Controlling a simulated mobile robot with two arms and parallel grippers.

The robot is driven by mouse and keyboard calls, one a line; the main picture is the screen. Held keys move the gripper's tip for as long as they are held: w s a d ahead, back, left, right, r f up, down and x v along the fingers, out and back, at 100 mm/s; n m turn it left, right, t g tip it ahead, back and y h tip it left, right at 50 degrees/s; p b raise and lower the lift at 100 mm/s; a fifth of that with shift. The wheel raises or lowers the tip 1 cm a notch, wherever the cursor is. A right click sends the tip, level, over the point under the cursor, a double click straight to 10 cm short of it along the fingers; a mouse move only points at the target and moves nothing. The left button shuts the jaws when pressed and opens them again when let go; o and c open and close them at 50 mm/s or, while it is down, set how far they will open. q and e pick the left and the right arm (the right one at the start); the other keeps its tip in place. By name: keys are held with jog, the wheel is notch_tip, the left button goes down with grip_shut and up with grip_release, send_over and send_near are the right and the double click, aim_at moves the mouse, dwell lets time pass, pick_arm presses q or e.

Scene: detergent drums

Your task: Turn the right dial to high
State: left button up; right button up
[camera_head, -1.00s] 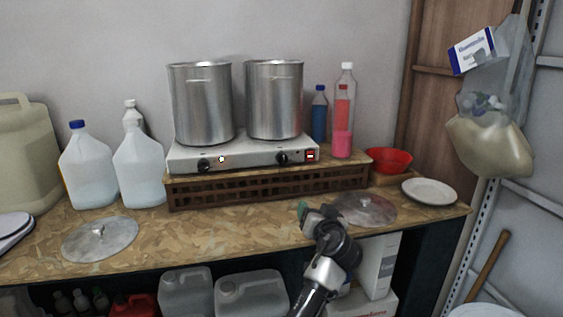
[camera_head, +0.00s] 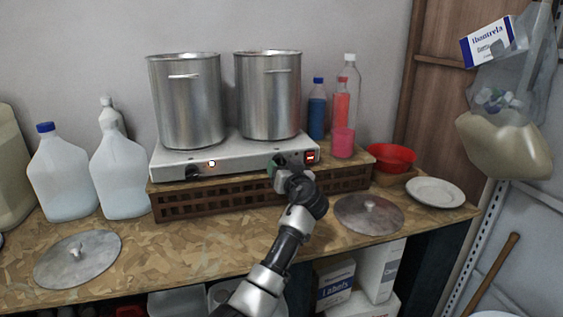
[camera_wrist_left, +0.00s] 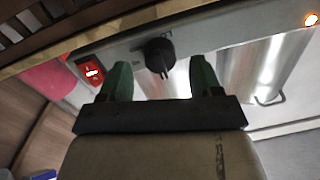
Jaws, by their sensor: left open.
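The right dial (camera_wrist_left: 159,56) is a black knob on the front panel of the white hot plate (camera_head: 240,158). In the left wrist view it sits between the green fingers of my left gripper (camera_wrist_left: 160,70), near their tips. The left gripper is open, with a gap showing on both sides of the knob. In the head view this gripper (camera_head: 282,172) is at the right part of the panel and partly hides the dial. The left dial (camera_head: 193,171) is a black knob farther left. My right gripper is not in view.
Two metal pots (camera_head: 188,103) (camera_head: 268,97) stand on the hot plate, which rests on a brown slatted crate (camera_head: 215,204). A red lit switch (camera_head: 312,157) is right of the dial. A lid (camera_head: 369,214) lies on the bench at the right. Bottles (camera_head: 317,110) stand behind.

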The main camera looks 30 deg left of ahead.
pick_arm(q)
jog(key=shift+x, duration=0.9)
jog(key=shift+w+a, duration=0.15)
jog(key=shift+a, duration=0.1)
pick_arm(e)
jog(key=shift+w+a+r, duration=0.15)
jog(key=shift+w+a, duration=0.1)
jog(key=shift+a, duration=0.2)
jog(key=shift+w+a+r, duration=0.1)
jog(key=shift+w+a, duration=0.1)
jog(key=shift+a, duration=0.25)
pick_arm(q)
jog(key=c, duration=0.9)
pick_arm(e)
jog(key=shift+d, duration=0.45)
